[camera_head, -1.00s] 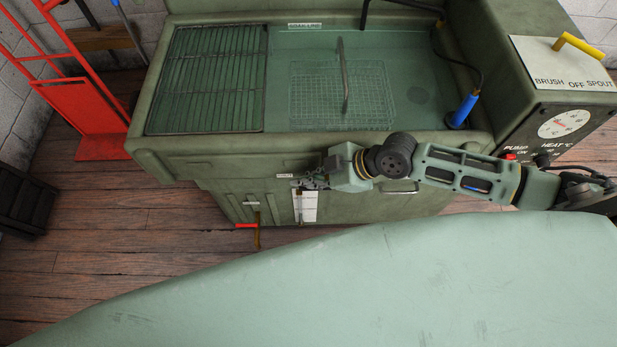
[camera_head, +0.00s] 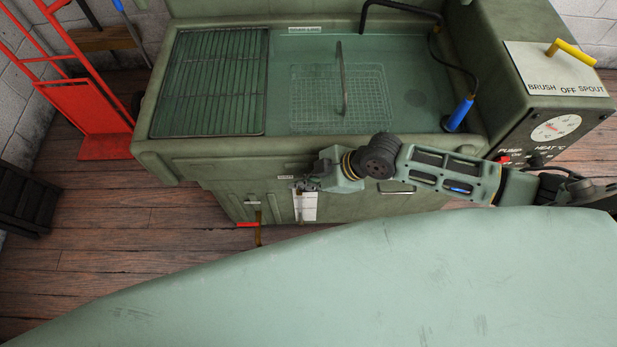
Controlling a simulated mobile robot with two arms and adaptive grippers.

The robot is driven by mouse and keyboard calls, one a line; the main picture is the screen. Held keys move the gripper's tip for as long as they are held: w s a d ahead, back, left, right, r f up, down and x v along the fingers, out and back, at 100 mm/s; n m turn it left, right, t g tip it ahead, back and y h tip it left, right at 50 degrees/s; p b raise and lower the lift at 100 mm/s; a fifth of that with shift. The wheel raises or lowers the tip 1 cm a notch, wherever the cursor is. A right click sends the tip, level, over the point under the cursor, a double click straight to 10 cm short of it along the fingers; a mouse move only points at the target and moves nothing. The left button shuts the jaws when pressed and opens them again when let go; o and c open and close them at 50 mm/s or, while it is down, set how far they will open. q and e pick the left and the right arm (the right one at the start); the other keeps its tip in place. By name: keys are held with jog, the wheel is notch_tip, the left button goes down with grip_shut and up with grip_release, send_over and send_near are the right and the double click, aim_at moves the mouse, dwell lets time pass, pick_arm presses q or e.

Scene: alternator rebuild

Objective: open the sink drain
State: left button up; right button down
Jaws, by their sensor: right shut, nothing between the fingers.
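The green parts-washer sink (camera_head: 165,150) stands ahead, with a basin of greenish liquid (camera_head: 425,70). Low on its front, left of my right gripper, is a drain pipe with a red lever handle (camera_head: 246,224); the lever lies sideways, pointing left of the pipe. My right gripper (camera_head: 300,186) is in front of the sink's front panel, up and to the right of the red lever and apart from it. It is shut and looks empty, in front of the top of a white label strip (camera_head: 307,207). My left gripper is not in view.
A wire rack (camera_head: 210,85) and a mesh basket (camera_head: 342,105) are in the sink top. A control box (camera_head: 556,130) with a yellow selector lever (camera_head: 571,48) is at right. A red hand truck (camera_head: 95,115) stands at left. Wooden floor (camera_head: 110,240) is clear at lower left.

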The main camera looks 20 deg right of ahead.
aim_at(298, 191)
jog(key=shift+w+a+f+g+h+p, duration=0.1)
jog(key=shift+a+f+g+h+p, duration=0.25)
jog(key=shift+h+p, duration=0.85)
jog(key=shift+w+a+f+g+h+p, duration=0.15)
jog(key=shift+a+f+h+p, duration=0.25)
jog(key=shift+p, duration=1.35)
jog(key=shift+a+f+g+h+p, duration=0.2)
jog(key=shift+f+g+h+p, duration=0.1)
jog(key=shift+f+h+p, duration=0.5)
jog(key=shift+a+f+n+g+h, duration=0.1)
jog(key=shift+f+n+g+h, duration=0.2)
jog(key=shift+f+h, duration=0.65)
jog(key=shift+h, duration=0.45)
jog(key=shift+f+g+h+b, duration=0.3)
jog(key=shift+f+h+b, duration=0.2)
jog(key=shift+f+h, duration=0.3)
jog(key=shift+s+d+f+g+h+b, duration=0.15)
jog(key=shift+d+f+h+b, duration=0.1)
jog(key=shift+d+f+h, duration=0.25)
jog(key=shift+s+d+f+g+h+b, duration=0.1)
jog(key=shift+d+f+h+b, duration=0.15)
jog(key=shift+f+h, duration=0.35)
jog(key=shift+s+d+f+g+h+b, duration=0.1)
jog(key=shift+d+f+g+h+b, duration=0.2)
jog(key=shift+f, duration=0.45)
jog(key=shift+d, duration=0.15)
